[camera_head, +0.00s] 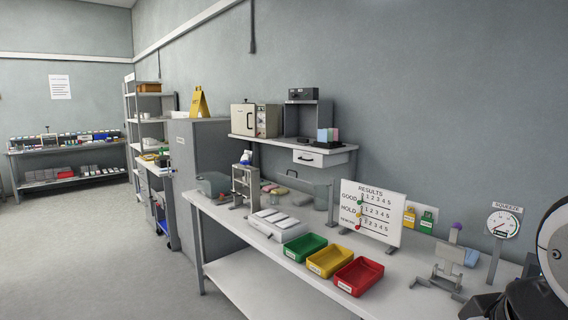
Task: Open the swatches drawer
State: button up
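A white drawer (318,158) with a dark handle sits under the right part of the wall shelf. It looks shut, and a small label on its front is too small to read. A low white box (287,232) with pale flat pieces on top stands on the bench; I cannot tell whether it has a drawer. No fingers of my gripper show. Only a dark and white part of my arm shows at the lower right edge.
Green (305,247), yellow (330,261) and red (359,276) trays line the front of the long bench (400,303). A results board (371,214) and a dial gauge (502,224) stand behind. The wall shelf (350,147) holds an oven-like box (243,119). Floor at left is clear.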

aim_at(312, 159)
jog(key=i+j, duration=0.25)
jog(key=j, duration=0.15)
jog(key=i+j+z, duration=0.15)
jog(key=i+j, duration=0.3)
jog(key=j, duration=0.3)
jog(key=i+j+z, duration=0.2)
jog(key=i+j, duration=0.15)
jog(key=j, duration=0.25)
jog(key=i+j+z, duration=0.1)
jog(key=j, duration=0.2)
jog(key=i+j+z, duration=0.1)
jog(key=j, duration=0.25)
jog(key=i+j+z, duration=0.1)
jog(key=i+j, duration=0.15)
jog(key=i+j+z, duration=0.1)
jog(key=j, duration=0.35)
jog(key=i+j+z, duration=0.1)
jog(key=j, duration=0.3)
jog(key=i+j, duration=0.15)
jog(key=j, duration=0.2)
jog(key=i+j+z, duration=0.15)
jog(key=j, duration=0.15)
jog(key=i+j, duration=0.1)
jog(key=j, duration=0.25)
jog(key=i+j+z, duration=0.1)
jog(key=j, duration=0.25)
jog(key=i+j+z, duration=0.1)
jog(key=j, duration=0.25)
